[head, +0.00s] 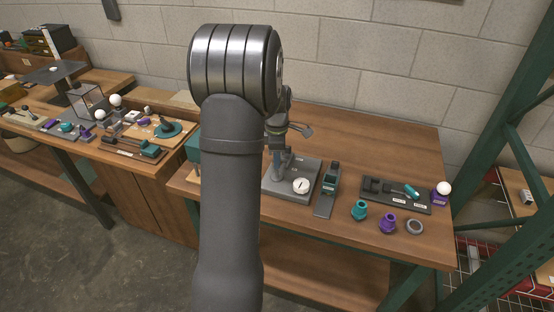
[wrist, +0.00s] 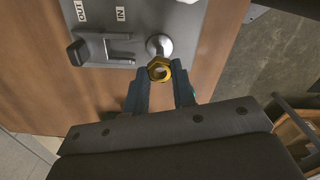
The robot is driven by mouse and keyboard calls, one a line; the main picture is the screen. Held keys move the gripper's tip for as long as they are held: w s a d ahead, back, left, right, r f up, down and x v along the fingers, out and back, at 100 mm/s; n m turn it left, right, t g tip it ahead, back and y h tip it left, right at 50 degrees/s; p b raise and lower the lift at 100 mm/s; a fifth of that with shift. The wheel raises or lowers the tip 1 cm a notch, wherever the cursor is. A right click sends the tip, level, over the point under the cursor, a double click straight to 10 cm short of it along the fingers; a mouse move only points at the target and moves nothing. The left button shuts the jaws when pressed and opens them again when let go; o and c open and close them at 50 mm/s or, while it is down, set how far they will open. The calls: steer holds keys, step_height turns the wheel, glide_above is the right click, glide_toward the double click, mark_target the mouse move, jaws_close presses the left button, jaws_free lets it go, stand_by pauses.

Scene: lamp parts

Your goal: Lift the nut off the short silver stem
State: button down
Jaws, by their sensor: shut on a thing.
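The gold hex nut (wrist: 164,77) is between the fingertips of my gripper (wrist: 161,68) in the wrist view, and the jaws are shut on it. The short silver stem (wrist: 159,44) rises from a grey plate (wrist: 190,30), its rounded end right beside the nut in that view. I cannot tell whether the nut is still around the stem or just clear of its end. In the head view my gripper (head: 279,155) is over the grey plate (head: 283,190), partly behind my arm. The nut and stem cannot be made out there.
The plate bears OUT and IN labels and a dark bracket (wrist: 85,52). A white dial (head: 301,186) sits on it. To the right are a slim dark device (head: 327,190), teal and purple fittings (head: 388,223), a grey ring (head: 415,227) and a dark rack (head: 400,203). The table's back right is clear.

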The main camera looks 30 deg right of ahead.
steer(key=shift+r, duration=2)
